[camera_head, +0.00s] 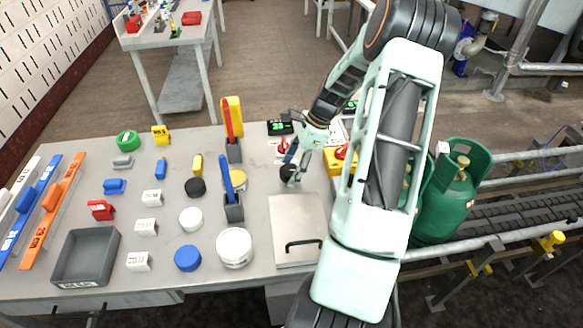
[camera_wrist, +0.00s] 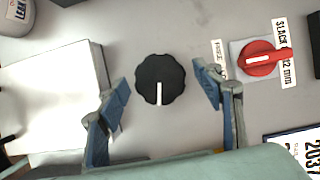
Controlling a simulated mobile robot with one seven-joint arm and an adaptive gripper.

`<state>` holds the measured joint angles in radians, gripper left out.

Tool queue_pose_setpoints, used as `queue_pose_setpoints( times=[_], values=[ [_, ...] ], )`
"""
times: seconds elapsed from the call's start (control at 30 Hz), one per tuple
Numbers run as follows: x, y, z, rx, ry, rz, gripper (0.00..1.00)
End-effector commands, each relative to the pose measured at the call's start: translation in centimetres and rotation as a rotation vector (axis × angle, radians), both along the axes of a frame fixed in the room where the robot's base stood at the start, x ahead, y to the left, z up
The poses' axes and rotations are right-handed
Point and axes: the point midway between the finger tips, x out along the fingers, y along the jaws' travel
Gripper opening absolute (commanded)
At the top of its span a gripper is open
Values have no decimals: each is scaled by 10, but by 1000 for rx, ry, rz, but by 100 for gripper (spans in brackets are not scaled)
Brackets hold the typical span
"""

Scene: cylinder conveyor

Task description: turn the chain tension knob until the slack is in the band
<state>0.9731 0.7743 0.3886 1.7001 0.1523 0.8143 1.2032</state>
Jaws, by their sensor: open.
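A black scalloped knob (camera_wrist: 160,80) with a white pointer line sits on the grey table top, its line pointing toward the bottom of the wrist view. My gripper (camera_wrist: 162,92) is open, with one blue-tipped finger on each side of the knob and a visible gap to it on both sides. In the head view my gripper (camera_head: 297,160) is over the black knob (camera_head: 288,171), partly hiding it. A red knob (camera_wrist: 261,58) on a pale plate lies to the right, beside labels reading "SLACK" and "12 mm" (camera_wrist: 285,50).
A dark display (camera_head: 280,128) with green digits stands behind the knobs. A grey panel with a black handle (camera_head: 300,215) lies in front. Several caps and blocks, plus a grey tray (camera_head: 70,278), fill the left. Green gas cylinders (camera_head: 447,205) stand by the conveyor at right.

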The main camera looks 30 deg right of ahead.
Motion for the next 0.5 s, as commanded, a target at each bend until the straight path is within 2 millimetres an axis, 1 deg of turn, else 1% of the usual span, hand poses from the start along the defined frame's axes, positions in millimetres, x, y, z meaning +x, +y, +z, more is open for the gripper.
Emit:
queue_pose_setpoints(
  times=[0.07,0.43,0.5],
  values=[
    [0,0,0,0,0,0,60],
    [0,0,0,0,1,0,19],
    [0,0,0,0,0,1,19]
  ],
)
